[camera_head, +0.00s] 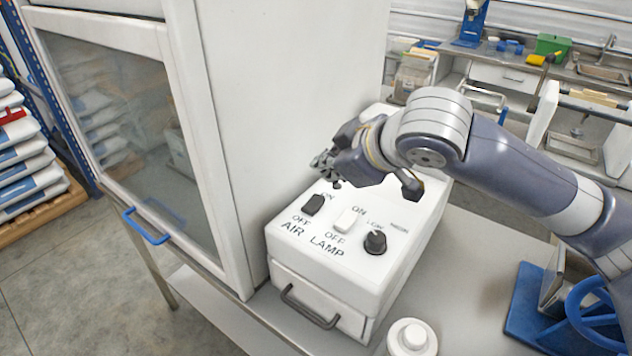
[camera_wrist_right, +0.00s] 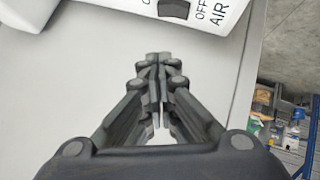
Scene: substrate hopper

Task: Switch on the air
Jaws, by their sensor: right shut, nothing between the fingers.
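The white control box (camera_head: 330,285) stands on the bench beside the tall white cabinet. Its sloped top carries a black rocker switch (camera_head: 313,204) marked AIR, with ON above and OFF below. A white rocker switch (camera_head: 346,219) marked LAMP sits to its right. My right gripper (camera_head: 322,165) is shut and empty, above and behind the AIR switch, apart from it. In the wrist view the shut fingers (camera_wrist_right: 158,65) point toward a pale surface, and the black switch (camera_wrist_right: 174,9) shows at the top edge. I cannot tell which way the switch is tipped. My left gripper is not in view.
A black knob (camera_head: 376,242) sits right of the switches. The white cabinet (camera_head: 270,100) rises close behind my gripper. A round white object (camera_head: 412,338) stands on the bench in front. A blue device with a handwheel (camera_head: 590,315) is at the right. Bare bench lies between.

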